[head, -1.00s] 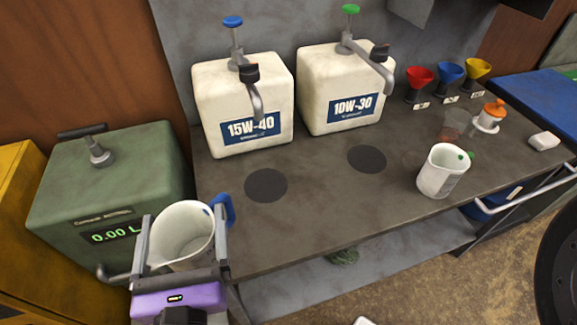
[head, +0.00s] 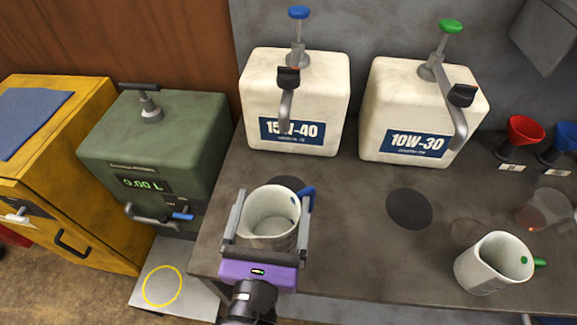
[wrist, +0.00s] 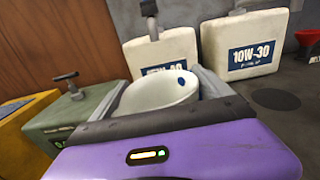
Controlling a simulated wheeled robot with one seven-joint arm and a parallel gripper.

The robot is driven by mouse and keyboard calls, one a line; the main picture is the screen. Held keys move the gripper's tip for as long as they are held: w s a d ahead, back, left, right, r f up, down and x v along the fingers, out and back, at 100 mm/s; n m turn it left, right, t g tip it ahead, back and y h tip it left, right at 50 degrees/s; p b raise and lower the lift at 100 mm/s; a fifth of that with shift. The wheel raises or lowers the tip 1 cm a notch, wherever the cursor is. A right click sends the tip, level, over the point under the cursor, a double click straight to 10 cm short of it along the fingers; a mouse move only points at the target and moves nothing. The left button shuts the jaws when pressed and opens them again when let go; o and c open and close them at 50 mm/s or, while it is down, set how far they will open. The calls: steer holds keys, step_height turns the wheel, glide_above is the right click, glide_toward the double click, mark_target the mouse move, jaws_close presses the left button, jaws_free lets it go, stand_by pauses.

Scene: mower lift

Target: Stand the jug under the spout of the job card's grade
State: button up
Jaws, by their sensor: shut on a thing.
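My gripper (head: 268,232) is shut on a white jug (head: 270,222) with a blue handle, held upright at the front left of the bench. The jug also shows in the wrist view (wrist: 158,94). The 15W-40 tank (head: 294,105), with a blue-topped pump and spout (head: 286,105), stands behind it. A dark round mark (head: 290,184) below that spout is partly hidden by the jug. The 10W-30 tank (head: 415,115) has a green-topped pump and spout (head: 457,125), with another dark round mark (head: 409,208) in front. No job card is recognisable.
A second white jug (head: 493,262) with a green handle stands on the bench (head: 350,235) at right. A green tank (head: 160,140) reading 0.00 L, a yellow cabinet (head: 60,190) and a yellow-ringed plate (head: 163,287) are at left. Red (head: 525,131) and blue (head: 565,138) funnels stand at right.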

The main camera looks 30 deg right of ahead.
steer(key=p+x, duration=0.4)
steer(key=x, duration=1.1)
step_height(320, 180, down, 7)
steer(key=p, duration=0.1)
steer(key=shift+f, duration=0.15)
steer(key=shift+f, duration=0.15)
steer(key=o, duration=1.8)
